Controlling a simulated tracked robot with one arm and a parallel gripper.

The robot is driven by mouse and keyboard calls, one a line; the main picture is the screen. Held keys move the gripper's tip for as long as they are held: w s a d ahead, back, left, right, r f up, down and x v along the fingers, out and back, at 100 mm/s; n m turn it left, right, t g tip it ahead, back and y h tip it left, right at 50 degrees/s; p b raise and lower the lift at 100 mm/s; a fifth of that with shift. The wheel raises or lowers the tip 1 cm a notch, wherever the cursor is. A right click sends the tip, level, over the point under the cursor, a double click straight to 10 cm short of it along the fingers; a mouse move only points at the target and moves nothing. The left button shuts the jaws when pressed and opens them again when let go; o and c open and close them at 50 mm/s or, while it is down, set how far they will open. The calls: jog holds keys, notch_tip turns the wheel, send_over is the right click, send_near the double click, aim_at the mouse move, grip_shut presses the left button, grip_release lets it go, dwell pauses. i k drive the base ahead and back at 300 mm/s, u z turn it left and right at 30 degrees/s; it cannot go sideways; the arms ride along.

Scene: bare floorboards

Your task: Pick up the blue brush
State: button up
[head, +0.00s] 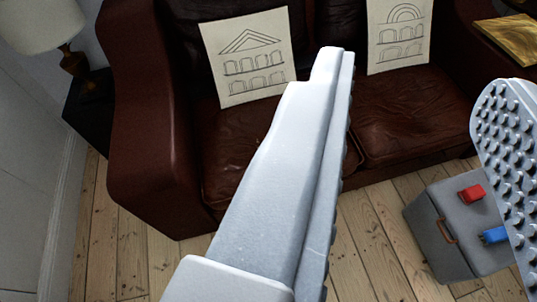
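A small blue object (493,235), which looks like the blue brush, lies on top of a grey box (436,242) at the lower right. Its right end is hidden behind my gripper's right finger, so its full shape cannot be told. My gripper (418,75) is open, with its two fingers wide apart and nothing visible between them. The left finger crosses the middle of the view, and the studded right finger is at the right edge. The blue object is well beyond the fingers, low and close beside the right finger in the picture.
A red object (471,192) lies on the box near the blue one. A lamp (40,25) is at the upper left. Bare floorboards (365,245) show left of the box.

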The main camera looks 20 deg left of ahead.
aim_at(492, 236)
jog(key=z, duration=0.8)
jog(key=i, duration=0.65)
jog(key=u, duration=0.55)
jog(key=i, duration=1.2)
jog(key=z, duration=0.65)
